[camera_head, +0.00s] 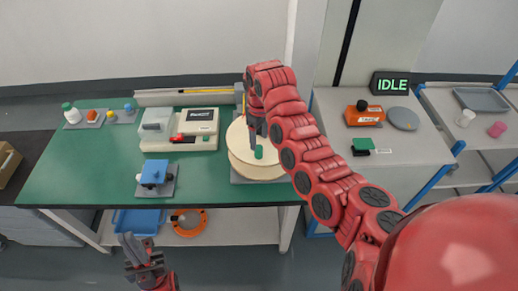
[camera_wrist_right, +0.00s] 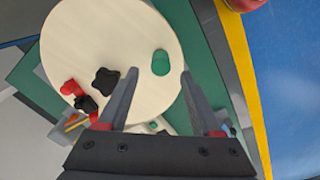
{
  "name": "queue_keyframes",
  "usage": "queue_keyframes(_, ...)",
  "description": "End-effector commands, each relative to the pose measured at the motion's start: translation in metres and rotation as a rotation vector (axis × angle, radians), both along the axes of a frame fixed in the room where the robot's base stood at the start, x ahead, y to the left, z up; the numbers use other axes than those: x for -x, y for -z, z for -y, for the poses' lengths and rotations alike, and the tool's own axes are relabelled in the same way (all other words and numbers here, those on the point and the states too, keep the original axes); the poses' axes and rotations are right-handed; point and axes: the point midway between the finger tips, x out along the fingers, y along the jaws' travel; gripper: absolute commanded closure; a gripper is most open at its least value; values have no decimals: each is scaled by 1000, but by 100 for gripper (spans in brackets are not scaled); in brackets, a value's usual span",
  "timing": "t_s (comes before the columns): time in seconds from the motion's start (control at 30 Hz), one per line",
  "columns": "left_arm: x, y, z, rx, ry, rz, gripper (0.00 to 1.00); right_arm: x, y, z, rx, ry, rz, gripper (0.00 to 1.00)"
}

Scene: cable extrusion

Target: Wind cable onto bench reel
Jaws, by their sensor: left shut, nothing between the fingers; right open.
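The bench reel (camera_head: 240,158), a pale wooden spool with a round top flange, stands near the right end of the green bench. In the right wrist view its top disc (camera_wrist_right: 110,35) shows a black knob (camera_wrist_right: 105,81) and a green oval (camera_wrist_right: 160,62). My right gripper (camera_head: 257,128) is over the reel; in the wrist view its fingers (camera_wrist_right: 160,74) are apart, with nothing held between them. Part of the reel is hidden by my right arm. My left gripper (camera_head: 143,254) is shut and empty, low in front of the bench. I cannot make out a loose cable.
A cream machine (camera_head: 195,125) and a blue block device (camera_head: 154,173) sit left of the reel. Below are a blue tray (camera_head: 138,219) and an orange ring-shaped item (camera_head: 188,223). A side table (camera_head: 400,149) carries an "IDLE" display (camera_head: 391,84). The bench's front left is clear.

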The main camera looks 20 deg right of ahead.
Motion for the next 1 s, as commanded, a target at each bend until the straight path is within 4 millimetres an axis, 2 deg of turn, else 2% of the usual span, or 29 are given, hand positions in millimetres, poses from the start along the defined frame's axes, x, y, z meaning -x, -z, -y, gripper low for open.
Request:
queue_keyframes(0.03,0,-4,0,0,0,0,100,3,11,-3,-3,-2,-8,33)
queue_keyframes(0.2,0,-18,0,0,0,0,100,2,40,-1,2,-2,-8,33)
queue_keyframes(0.33,0,-21,0,0,0,0,100,2,56,-1,3,-3,-7,33)
queue_keyframes(0.5,0,-22,0,0,0,0,100,1,64,-1,1,-2,-2,33)
queue_keyframes(0.7,0,-22,0,0,0,0,100,1,65,-1,1,-2,-2,33)
queue_keyframes(0.77,0,-22,0,0,0,0,100,1,65,-1,1,-1,-2,41)
queue_keyframes(1.0,0,-22,0,0,0,0,100,1,65,-1,0,-1,-2,84)
